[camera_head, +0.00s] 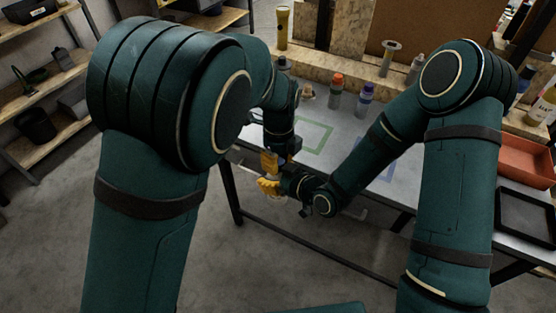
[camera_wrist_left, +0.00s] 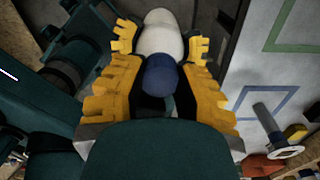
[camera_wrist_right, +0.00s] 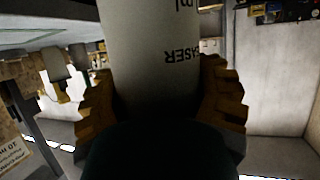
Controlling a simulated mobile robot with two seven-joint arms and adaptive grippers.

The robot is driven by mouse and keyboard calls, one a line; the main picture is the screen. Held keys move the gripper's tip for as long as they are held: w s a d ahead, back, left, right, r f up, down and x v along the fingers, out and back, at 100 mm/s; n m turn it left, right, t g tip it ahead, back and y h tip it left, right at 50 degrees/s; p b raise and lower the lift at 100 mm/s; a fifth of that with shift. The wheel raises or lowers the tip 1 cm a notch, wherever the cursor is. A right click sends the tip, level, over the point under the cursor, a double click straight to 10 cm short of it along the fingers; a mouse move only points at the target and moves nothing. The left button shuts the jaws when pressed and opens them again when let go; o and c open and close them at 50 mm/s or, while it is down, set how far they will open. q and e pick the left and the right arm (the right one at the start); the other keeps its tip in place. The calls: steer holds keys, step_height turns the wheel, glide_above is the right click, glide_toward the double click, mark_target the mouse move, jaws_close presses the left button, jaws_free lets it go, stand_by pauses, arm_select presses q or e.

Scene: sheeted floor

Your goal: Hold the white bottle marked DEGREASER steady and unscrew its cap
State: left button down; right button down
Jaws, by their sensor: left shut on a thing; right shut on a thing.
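The white bottle shows in the right wrist view (camera_wrist_right: 150,50), with part of its upside-down lettering, "EASER", readable. It also shows end-on in the left wrist view (camera_wrist_left: 160,38), with its blue cap (camera_wrist_left: 162,75) nearer the camera. My right gripper (camera_head: 268,187) is shut around the bottle's body; its yellow fingers flank the bottle in both wrist views. My left gripper (camera_head: 271,162) is just above it, its fingers (camera_wrist_left: 160,97) shut on the blue cap. In the head view the grippers hide most of the bottle, which is held near the table's front left corner.
The grey table (camera_head: 340,150) carries a green square outline (camera_head: 305,137) and a blue one (camera_head: 376,165). An orange-capped bottle (camera_head: 336,92) and a blue-capped bottle (camera_head: 365,100) stand at the back. A red bin (camera_head: 525,160) and a black tray (camera_head: 525,212) are at the right.

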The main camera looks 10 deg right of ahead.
arm_select(q)
steer(key=shift+n, duration=0.5)
steer(key=c, duration=0.8)
jaws_free()
steer(key=shift+r, duration=0.1)
step_height(320, 180, up, 4)
steer(key=shift+w+r, duration=0.1)
steer(key=shift+r, duration=0.05)
steer(key=shift+o, duration=0.5)
steer(key=shift+r, duration=0.1)
step_height(320, 180, up, 3)
steer(key=m, duration=0.3)
steer(key=shift+w, duration=0.1)
steer(key=shift+s+f, duration=0.2)
steer(key=shift+f, duration=3.65)
